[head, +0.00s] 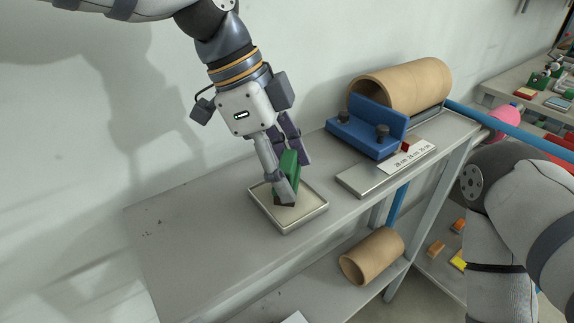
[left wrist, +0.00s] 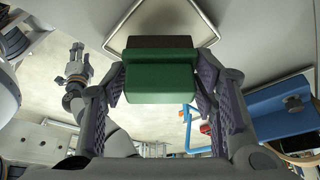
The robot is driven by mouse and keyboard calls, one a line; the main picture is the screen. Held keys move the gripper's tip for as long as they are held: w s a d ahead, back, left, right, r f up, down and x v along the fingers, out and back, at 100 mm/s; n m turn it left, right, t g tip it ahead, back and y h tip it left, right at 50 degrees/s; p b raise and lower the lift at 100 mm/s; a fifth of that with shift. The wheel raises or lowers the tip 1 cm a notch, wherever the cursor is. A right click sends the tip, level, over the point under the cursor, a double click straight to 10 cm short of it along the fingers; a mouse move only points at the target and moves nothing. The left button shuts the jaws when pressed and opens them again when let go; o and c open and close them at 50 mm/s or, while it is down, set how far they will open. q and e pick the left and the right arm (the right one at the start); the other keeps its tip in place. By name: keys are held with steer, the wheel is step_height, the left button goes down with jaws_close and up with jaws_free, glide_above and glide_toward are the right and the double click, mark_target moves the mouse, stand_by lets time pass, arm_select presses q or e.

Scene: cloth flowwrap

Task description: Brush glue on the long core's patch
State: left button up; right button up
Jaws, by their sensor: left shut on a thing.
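My left gripper (head: 283,172) is shut on a green block-shaped brush (head: 289,165) with a dark lower part. It holds the brush in a shallow metal-rimmed tray (head: 313,212) with a cream surface; contact there is hard to tell. The left wrist view shows the green brush (left wrist: 160,82) between the fingers, its dark part over the tray. A large brown cardboard core (head: 415,83) lies on the bench behind a blue fixture. A shorter core (head: 372,256) lies on the lower shelf. No glue patch is discernible. My right gripper (left wrist: 80,66) appears small, with fingers apart.
The blue fixture (head: 365,130) with dark knobs stands right of the tray. A flat metal plate and a number label (head: 408,156) lie by the bench's front edge. A blue bar with a pink end (head: 503,117) is at right. The bench's left part (head: 185,235) is clear.

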mark_target(294, 160)
arm_select(q)
steer(key=shift+f, duration=0.55)
stand_by(0.6)
steer(key=shift+f, duration=0.15)
arm_select(e)
steer(key=shift+w, duration=0.1)
stand_by(0.9)
arm_select(q)
step_height(294, 160, up, 5)
steer(key=shift+p, duration=0.55)
steer(key=shift+r, duration=1.15)
arm_select(e)
steer(key=shift+w+r+t, duration=0.4)
steer(key=shift+w+r, duration=0.4)
steer(key=shift+r, duration=0.05)
arm_select(q)
steer(key=shift+f, duration=0.1)
